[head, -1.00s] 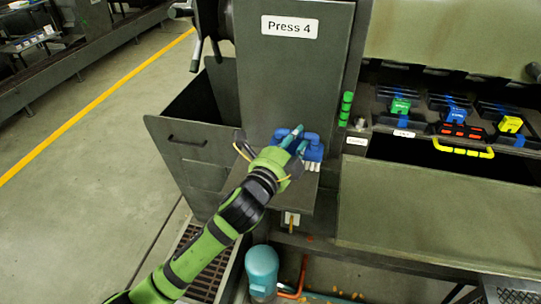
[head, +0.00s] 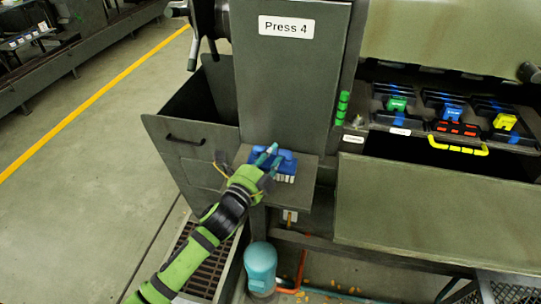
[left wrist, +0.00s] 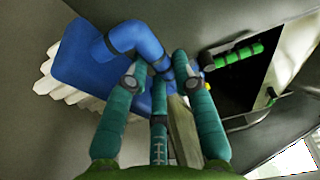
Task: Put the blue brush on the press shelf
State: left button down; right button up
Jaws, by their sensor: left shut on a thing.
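A blue brush (head: 289,163) with white bristles is at the press shelf (head: 288,197), a dark plate jutting out under the Press 4 sign (head: 286,27). My left gripper (head: 266,158) is shut on the brush's blue handle, and its teal fingers show there. In the left wrist view the blue brush body (left wrist: 85,58) is at the left with bristles beyond it, and the gripper (left wrist: 155,85) closes around the blue handle. I cannot tell whether the bristles touch the shelf or hang just above it. My right gripper is not in view.
An open metal bin (head: 190,130) stands left of the shelf. Green cylinders (head: 342,108) are fixed on the press's right side. A tool rack with green, blue and yellow blocks (head: 452,113) is at the right. A teal motor (head: 261,268) stands below.

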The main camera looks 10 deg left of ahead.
pick_arm(q)
jog(key=c, duration=1.4)
grip_release()
jog(key=shift+f, duration=0.2)
jog(key=o, duration=0.4)
jog(key=shift+r, duration=0.1)
jog(key=shift+r, duration=0.1)
jog(key=shift+b+v, duration=1.25)
jog(key=shift+v, duration=4.75)
